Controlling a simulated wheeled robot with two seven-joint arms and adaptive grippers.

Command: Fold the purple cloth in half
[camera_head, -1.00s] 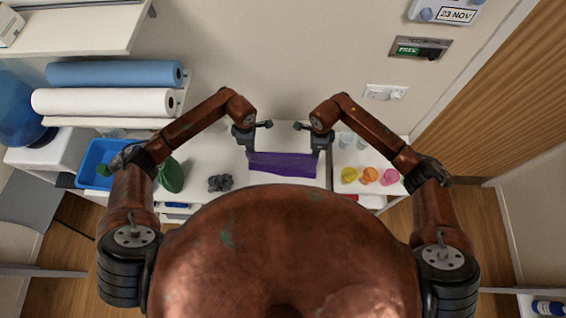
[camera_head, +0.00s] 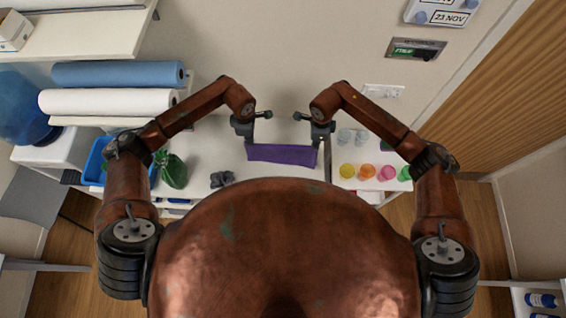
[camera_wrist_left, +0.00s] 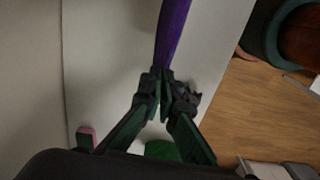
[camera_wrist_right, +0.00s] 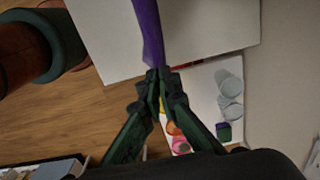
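The purple cloth (camera_head: 282,154) is stretched as a narrow strip between my two grippers, over the white table (camera_head: 215,145). My left gripper (camera_head: 249,144) is shut on its left end. My right gripper (camera_head: 318,143) is shut on its right end. In the left wrist view the cloth (camera_wrist_left: 172,35) runs up from between the closed fingers (camera_wrist_left: 163,82). In the right wrist view the cloth (camera_wrist_right: 148,30) likewise runs up from the closed fingertips (camera_wrist_right: 157,80). I cannot tell whether its lower edge touches the table.
A dark grey object (camera_head: 222,179) and a green object (camera_head: 172,170) are on the table left of the cloth. A blue bin (camera_head: 97,165) is further left. Coloured cups (camera_head: 367,171) and clear glasses (camera_head: 345,136) stand to the right. Paper rolls (camera_head: 110,102) lie on the shelf at left.

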